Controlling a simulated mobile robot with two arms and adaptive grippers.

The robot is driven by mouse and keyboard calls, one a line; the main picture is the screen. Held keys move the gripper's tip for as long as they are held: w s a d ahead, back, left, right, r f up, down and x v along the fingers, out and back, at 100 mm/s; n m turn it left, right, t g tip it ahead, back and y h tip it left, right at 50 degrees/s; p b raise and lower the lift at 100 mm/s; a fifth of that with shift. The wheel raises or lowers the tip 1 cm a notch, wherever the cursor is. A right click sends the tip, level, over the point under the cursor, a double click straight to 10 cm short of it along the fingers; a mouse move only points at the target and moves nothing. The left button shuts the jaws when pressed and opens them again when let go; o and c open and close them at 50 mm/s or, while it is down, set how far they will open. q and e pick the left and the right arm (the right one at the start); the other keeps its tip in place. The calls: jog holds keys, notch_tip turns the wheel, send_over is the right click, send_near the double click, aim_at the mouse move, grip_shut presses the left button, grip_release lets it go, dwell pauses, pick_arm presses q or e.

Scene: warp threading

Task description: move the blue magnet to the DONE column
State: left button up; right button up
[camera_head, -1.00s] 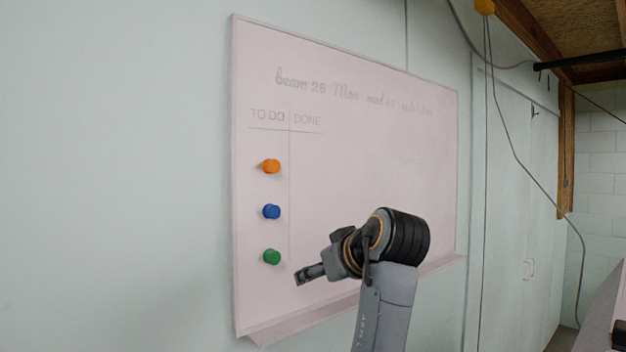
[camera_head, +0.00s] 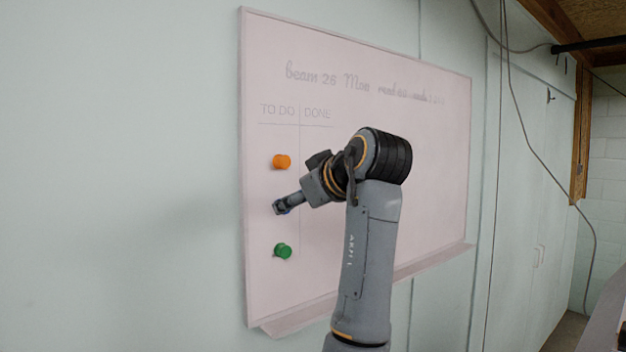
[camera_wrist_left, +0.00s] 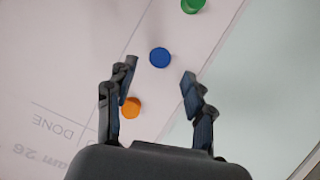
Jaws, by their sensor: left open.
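The blue magnet (camera_wrist_left: 160,57) is a round disc on the whiteboard, in the TO DO column between the orange and green magnets. In the left wrist view it lies just beyond the tips of my left gripper (camera_wrist_left: 158,73), roughly midway between the two spread fingers. In the head view my left gripper (camera_head: 282,206) is at the magnet's place and largely hides it. The fingers are open and hold nothing. The DONE column (camera_head: 317,150) is right of the dividing line in the head view. My right gripper is out of view.
The orange magnet (camera_head: 281,161) is above the gripper and the green magnet (camera_head: 283,251) below it. In the wrist view the orange magnet (camera_wrist_left: 132,107) is close beside one finger. The whiteboard (camera_head: 430,150) has a tray along its bottom edge. The DONE column shows no magnets.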

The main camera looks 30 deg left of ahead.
pick_arm(q)
jog(key=p+x, duration=0.1)
jog(key=x, duration=0.3)
jog(key=shift+w+a+f, duration=0.1)
jog(key=shift+w+a, duration=0.05)
jog(key=shift+a, duration=0.1)
grip_shut()
jog(key=shift+w+d, duration=0.1)
jog(key=shift+w, duration=0.05)
jog(key=w+d, duration=0.3)
jog(key=w, duration=0.5)
jog(key=shift+w+d, duration=0.3)
jog(key=shift+w, duration=0.1)
dwell(1.4)
